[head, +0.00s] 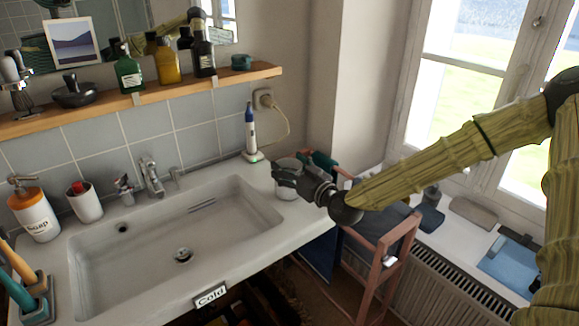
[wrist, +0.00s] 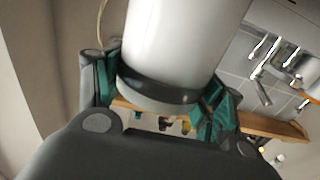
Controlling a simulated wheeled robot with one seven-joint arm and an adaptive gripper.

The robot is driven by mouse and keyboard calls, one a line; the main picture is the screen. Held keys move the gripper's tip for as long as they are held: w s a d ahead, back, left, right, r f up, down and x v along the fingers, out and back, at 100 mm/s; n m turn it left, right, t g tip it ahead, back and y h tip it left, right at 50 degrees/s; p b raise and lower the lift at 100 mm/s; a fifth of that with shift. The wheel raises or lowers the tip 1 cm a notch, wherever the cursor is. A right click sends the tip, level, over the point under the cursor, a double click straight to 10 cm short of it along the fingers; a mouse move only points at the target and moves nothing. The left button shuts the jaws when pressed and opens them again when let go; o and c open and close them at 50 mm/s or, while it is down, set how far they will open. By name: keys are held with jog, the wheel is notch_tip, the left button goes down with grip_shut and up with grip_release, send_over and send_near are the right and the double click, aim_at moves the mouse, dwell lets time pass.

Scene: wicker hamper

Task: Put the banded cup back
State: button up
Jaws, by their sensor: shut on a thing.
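The white cup (head: 293,189) stands or hovers at the right rim of the sink; I cannot tell whether it touches the surface. In the wrist view the cup (wrist: 182,35) is large and white, with a black band near one end. My gripper (head: 284,176) reaches in from the right and is shut around the cup. In the wrist view its teal-padded fingers (wrist: 158,95) press on both sides at the band. The gripper hides part of the cup in the head view.
The sink (head: 250,200) lies left of the cup. An electric toothbrush (head: 251,130) stands behind. Another white cup (head: 85,203) and a soap bottle (head: 36,210) stand at the left. A wooden shelf (head: 150,100) holds bottles. A pink rack (head: 378,250) stands at the right.

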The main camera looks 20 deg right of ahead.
jog(key=shift+f, duration=0.25)
jog(key=o, duration=1.1)
jog(key=shift+o, duration=0.2)
